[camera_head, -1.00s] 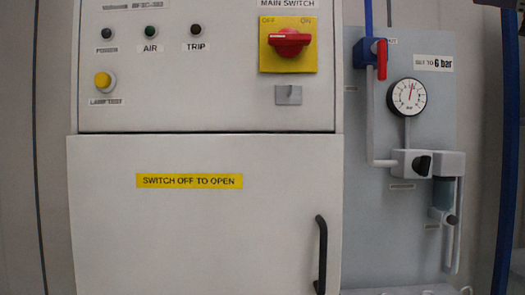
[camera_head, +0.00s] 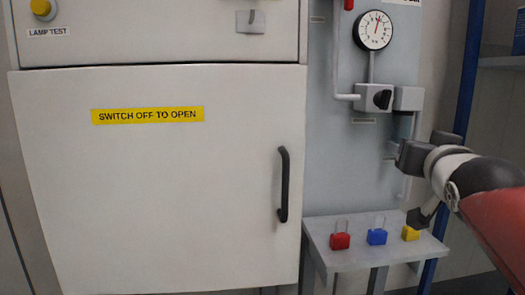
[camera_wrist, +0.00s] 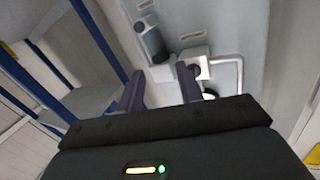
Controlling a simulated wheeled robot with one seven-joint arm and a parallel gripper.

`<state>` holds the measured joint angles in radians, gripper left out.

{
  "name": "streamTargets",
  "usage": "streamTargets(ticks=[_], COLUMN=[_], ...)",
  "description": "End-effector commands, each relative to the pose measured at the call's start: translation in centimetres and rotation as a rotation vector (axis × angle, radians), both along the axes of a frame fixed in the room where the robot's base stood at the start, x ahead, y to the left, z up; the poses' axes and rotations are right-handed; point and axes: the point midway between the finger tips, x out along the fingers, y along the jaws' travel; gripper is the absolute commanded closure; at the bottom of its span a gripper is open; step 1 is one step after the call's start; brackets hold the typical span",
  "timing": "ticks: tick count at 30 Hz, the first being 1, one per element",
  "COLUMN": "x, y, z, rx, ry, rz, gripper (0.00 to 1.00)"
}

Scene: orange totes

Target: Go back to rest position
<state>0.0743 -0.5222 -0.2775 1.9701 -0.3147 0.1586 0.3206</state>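My gripper (camera_wrist: 160,70) shows in the wrist view with its two dark fingers apart and only the grey panel visible between them. In the head view my gripper (camera_head: 410,160) is at the right, in front of the panel's lower right part and above the small shelf. It hides part of the fittings there, and its fingers are hard to make out.
The cabinet door (camera_head: 160,200) is shut, with a black handle (camera_head: 283,185). The grey shelf (camera_head: 350,260) holds red (camera_head: 340,241), blue (camera_head: 377,237) and yellow (camera_head: 410,233) padlocks. A pressure gauge (camera_head: 373,30) and regulator (camera_head: 375,97) sit on the panel. A blue post (camera_head: 465,90) stands at right.

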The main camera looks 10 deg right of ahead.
Motion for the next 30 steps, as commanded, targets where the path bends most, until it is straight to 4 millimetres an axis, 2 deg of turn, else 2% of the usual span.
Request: streamTargets(ticks=[1,3,5,6,9,12,15,18,21,30], x=[-0.2,-0.8,-1.8,-2.7,-5.5,-8.6,-11.3,-13.2,-14.0,-14.0], y=[2.1,4.9,7.3,8.9,12.5,15.4,17.2,18.2,18.6,18.6], z=[-3.4,-8.0,-11.8,-14.3,-20.2,-25.0,-28.3,-30.3,-31.1,-31.2], rx=[0.024,0.047,0.06,0.066,0.072,0.069,0.063,0.059,0.057,0.057], ry=[0.098,0.236,0.356,0.436,0.629,0.798,0.926,1.004,1.039,1.042], rz=[0.036,0.085,0.13,0.161,0.238,0.308,0.361,0.393,0.407,0.408], gripper=[0.64,0.64,0.64,0.64,0.64,0.64,0.64,0.64,0.64,0.64])
